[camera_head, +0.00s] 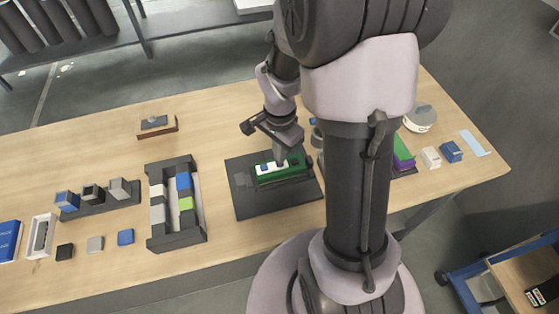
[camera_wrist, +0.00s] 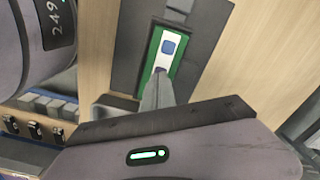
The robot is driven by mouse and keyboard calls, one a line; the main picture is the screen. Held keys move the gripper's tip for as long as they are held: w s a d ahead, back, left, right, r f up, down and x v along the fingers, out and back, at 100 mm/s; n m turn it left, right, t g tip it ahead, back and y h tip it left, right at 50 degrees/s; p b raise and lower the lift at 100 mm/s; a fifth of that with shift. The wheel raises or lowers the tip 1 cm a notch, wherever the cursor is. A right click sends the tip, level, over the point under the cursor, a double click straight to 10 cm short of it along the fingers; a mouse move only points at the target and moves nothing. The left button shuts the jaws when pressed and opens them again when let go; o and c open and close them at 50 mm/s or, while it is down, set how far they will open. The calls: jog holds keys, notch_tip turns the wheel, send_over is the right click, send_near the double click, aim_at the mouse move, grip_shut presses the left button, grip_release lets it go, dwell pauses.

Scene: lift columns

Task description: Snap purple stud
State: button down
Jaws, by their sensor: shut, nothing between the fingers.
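A green block with a white top strip (camera_head: 268,178) lies on a dark mat (camera_head: 245,205) in the head view, and its strip also shows in the wrist view (camera_wrist: 162,60). A blue stud (camera_wrist: 168,47) sits on the strip. A small purple stud (camera_wrist: 160,70) sits beside it on the strip, partly hidden by my fingers; it is a dark spot in the head view (camera_head: 281,164). My gripper (camera_head: 280,158) is shut and empty, pointing down with its tips at or just above the purple stud. Whether the tips touch it, or how deep it sits, I cannot tell.
A dark rack (camera_head: 195,235) with coloured blocks stands left of the mat, with a row of block holders (camera_head: 100,205) farther left. A wooden piece (camera_head: 157,130) lies behind. A green and purple block (camera_head: 403,155) and a white bowl (camera_head: 420,118) are at right. The back left tabletop is clear.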

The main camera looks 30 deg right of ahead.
jog(key=shift+f, duration=0.1)
dwell(0.3)
jog(key=shift+f+b, duration=0.8)
jog(key=shift+b, duration=0.05)
jog(key=shift+f+b, duration=0.2)
jog(key=shift+b, duration=0.1)
dwell(0.7)
dwell(0.6)
notch_tip(320, 180, up, 9)
jog(key=p, duration=0.6)
jog(key=shift+f+p, duration=0.15)
jog(key=shift+p, duration=0.2)
dwell(1.4)
